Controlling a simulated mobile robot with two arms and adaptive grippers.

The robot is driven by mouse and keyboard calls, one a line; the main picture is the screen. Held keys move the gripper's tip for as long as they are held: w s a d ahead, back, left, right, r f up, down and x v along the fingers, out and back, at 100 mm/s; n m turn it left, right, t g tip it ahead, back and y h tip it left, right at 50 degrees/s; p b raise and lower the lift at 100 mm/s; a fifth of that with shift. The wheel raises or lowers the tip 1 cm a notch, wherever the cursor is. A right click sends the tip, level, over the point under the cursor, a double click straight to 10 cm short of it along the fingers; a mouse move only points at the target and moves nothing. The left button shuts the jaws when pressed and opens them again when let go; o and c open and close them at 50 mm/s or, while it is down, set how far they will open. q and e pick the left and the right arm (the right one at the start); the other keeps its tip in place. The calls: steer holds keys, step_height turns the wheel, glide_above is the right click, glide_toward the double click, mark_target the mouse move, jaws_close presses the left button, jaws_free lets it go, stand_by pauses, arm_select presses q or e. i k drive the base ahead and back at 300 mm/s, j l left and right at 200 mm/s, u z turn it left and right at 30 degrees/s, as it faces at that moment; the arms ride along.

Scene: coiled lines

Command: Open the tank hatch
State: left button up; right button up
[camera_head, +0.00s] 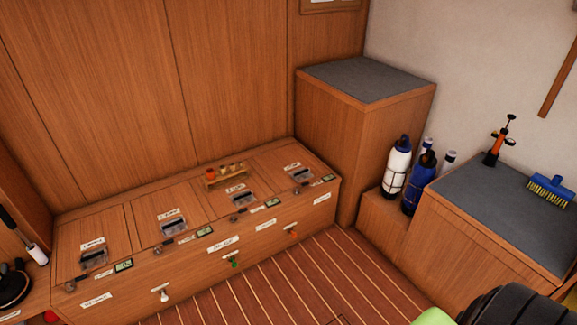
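A long low wooden bench (130,297) runs along the wooden wall. Its top has several hatch lids in a row, all looking closed. The leftmost lid (72,232) has a dark recessed handle (93,259). Other such handles show on the second lid (173,226), the third lid (243,199) and the far right lid (303,175). Each has a white label too small to read for certain, so I cannot tell which is the tank hatch. Neither of my grippers is in view.
Bottles (398,168) stand beside a grey-topped cabinet (500,207) with a pump (495,148) and brush (549,188). Striped floor (310,280) is clear.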

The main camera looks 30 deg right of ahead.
mark_target(290, 166)
steer(key=i+l+z, duration=0.4)
steer(key=i+l, duration=1.55)
